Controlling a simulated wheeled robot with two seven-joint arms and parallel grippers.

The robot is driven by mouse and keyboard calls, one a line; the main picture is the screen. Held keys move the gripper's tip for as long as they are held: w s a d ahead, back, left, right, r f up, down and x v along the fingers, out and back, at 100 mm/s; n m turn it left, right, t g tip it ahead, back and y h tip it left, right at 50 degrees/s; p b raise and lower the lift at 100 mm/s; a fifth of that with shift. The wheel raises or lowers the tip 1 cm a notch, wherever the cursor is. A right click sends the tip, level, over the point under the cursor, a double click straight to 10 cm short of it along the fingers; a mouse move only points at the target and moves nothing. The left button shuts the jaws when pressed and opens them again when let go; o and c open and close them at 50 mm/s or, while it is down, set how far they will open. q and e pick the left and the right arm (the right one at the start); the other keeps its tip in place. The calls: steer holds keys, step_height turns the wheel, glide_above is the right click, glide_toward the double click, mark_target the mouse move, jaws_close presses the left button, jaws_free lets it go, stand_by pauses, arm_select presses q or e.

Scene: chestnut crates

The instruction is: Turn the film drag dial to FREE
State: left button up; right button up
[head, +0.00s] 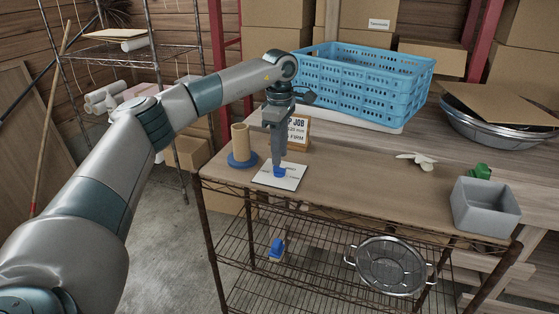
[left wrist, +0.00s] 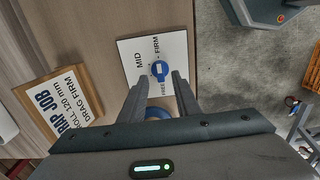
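The film drag dial is a blue knob (head: 279,172) on a white square plate (head: 291,181) lying on the worktop. In the left wrist view the plate (left wrist: 139,50) shows the words MID, FIRM and FREE around the blue knob (left wrist: 160,69). Which mark the knob points at is too small to tell. My left gripper (head: 279,167) points straight down over the knob. In the left wrist view its two fingers (left wrist: 158,80) are apart, one to each side of the knob; whether they touch it cannot be told. My right gripper is not in view.
A sign (left wrist: 62,103) reading WRAP JOB and DRAG FIRM stands behind the plate. A cardboard tube (head: 240,139) on a blue base (head: 242,160) stands left of it. Blue crates (head: 362,85) are at the back, a grey bin (head: 485,207) at the right.

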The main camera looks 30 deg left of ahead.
mark_target(279, 171)
arm_select(q)
steer(key=shift+f, duration=1.9)
jaws_close()
